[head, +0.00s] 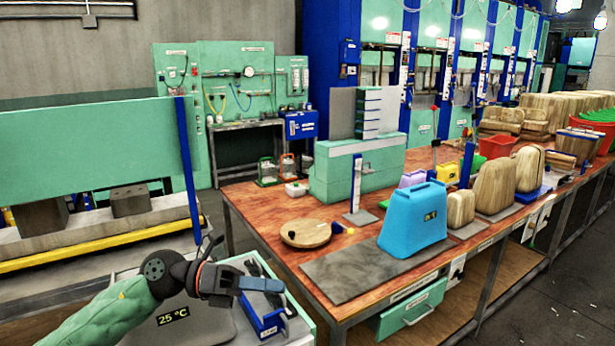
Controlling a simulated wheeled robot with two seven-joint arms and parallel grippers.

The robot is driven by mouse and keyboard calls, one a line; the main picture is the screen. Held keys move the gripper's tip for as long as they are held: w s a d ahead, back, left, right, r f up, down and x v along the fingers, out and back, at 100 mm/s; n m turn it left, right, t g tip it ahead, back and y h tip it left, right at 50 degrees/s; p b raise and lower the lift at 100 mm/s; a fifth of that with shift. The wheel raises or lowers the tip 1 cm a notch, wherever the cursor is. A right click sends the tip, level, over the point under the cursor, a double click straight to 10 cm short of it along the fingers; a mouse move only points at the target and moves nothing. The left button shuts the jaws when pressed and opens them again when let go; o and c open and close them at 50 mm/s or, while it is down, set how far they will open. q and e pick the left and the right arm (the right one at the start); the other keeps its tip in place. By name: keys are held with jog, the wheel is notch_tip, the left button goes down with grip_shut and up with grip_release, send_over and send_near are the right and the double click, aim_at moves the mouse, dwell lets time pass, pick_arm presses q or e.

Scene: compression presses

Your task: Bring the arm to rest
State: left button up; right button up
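My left arm comes in from the lower left in the head view, with a green sleeve and a dark wrist. My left gripper (272,284) is low in the picture, in front of the workbench (262,225). It shows above or against a small blue holder (265,318) with a white label. The fingers are small and seen from the side, so I cannot tell whether they are apart or what lies between them. My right gripper and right arm are out of view.
The wooden bench holds a grey mat (350,278), a blue block (413,222), a round wooden disc (305,234) and several tan blocks. A green press (90,140) with a blue post (187,160) stands at the left. Floor shows at the lower right.

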pick_arm(q)
jog(key=w+a+f+n+t, duration=0.1)
jog(key=w+a+n+t, duration=0.1)
jog(key=n+t, duration=0.8)
jog(key=w+a+n+t, duration=0.2)
jog(key=w+n+t, duration=0.1)
jog(key=n+t, duration=0.65)
jog(key=s+a+f+n+g+y, duration=0.1)
jog(key=a+f+n+y, duration=0.3)
jog(key=f+n+y, duration=0.45)
jog(key=a+f+n+y, duration=0.4)
jog(key=f+n+y, duration=0.4)
jog(key=f+n, duration=0.2)
jog(key=s+a+f+n+g+y, duration=0.3)
jog(key=s+f+g, duration=0.4)
jog(key=s+f, duration=0.55)
jog(key=s+f+n+g+h, duration=0.25)
jog(key=s+f+g, duration=0.45)
jog(key=s+f, duration=0.5)
jog(key=s+d+f+g, duration=0.1)
jog(key=s+d+f, duration=0.1)
jog(key=f, duration=1)
jog(key=s+d+f+g, duration=0.1)
jog(key=s+d+f, duration=0.1)
jog(key=f, duration=1.1)
jog(key=shift+d+f, duration=0.2)
jog(key=shift+d, duration=0.6)
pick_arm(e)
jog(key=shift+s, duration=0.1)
